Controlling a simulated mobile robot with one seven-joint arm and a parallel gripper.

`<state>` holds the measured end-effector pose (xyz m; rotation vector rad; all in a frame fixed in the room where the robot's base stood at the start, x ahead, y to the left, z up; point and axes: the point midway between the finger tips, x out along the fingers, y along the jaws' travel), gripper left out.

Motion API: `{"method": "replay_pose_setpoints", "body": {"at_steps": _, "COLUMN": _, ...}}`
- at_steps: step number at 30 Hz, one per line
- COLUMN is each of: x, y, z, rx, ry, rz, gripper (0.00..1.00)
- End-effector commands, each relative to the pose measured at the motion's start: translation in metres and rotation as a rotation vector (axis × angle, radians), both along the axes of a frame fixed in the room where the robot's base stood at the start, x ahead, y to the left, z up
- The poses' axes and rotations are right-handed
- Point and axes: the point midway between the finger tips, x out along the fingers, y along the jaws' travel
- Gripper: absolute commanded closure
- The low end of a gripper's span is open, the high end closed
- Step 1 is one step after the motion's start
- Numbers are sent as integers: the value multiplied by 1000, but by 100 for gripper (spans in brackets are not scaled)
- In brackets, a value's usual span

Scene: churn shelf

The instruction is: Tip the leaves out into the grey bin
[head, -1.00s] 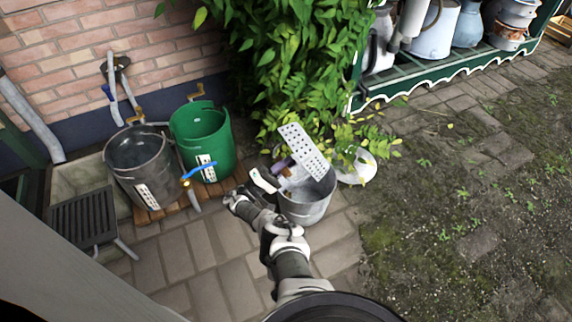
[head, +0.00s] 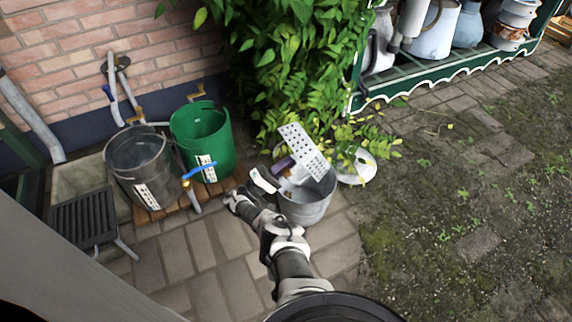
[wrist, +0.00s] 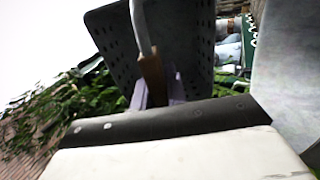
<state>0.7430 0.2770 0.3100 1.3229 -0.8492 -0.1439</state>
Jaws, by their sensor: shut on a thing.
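My gripper (head: 284,165) is shut on the handle of a perforated skimmer (head: 305,148). The skimmer's pale, hole-dotted plate is steeply tilted above a grey metal bin (head: 310,205) on the paving. In the wrist view the skimmer's dark perforated pan (wrist: 185,40) and its brown grip (wrist: 153,75) show between purple fingers (wrist: 150,98). A small yellow-brown patch (head: 298,175) shows inside the grey bin below the plate; I cannot tell whether it is leaves. No leaves are clearly visible on the skimmer. The plate hides part of the bin's mouth.
A dark grey bucket (head: 140,170) and a green bucket (head: 202,140) stand on wooden slats at left. A white round lid (head: 357,168) lies right of the metal bin. A leafy bush (head: 290,70) hangs behind. Paving and mossy ground at right are clear.

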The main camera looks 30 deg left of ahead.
Motion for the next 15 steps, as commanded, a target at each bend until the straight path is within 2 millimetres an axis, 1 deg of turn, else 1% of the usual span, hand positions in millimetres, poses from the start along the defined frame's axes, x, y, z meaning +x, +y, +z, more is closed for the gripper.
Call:
{"method": "replay_pose_setpoints", "body": {"at_steps": 1, "x": 0, "y": 0, "z": 6, "rx": 0, "ry": -2, "rz": 0, "gripper": 100}}
{"method": "replay_pose_setpoints", "body": {"at_steps": 9, "x": 0, "y": 0, "z": 33, "rx": 1, "ry": -2, "rz": 1, "gripper": 100}}
{"method": "replay_pose_setpoints", "body": {"at_steps": 15, "x": 0, "y": 0, "z": 50, "rx": 1, "ry": -1, "rz": 0, "gripper": 100}}
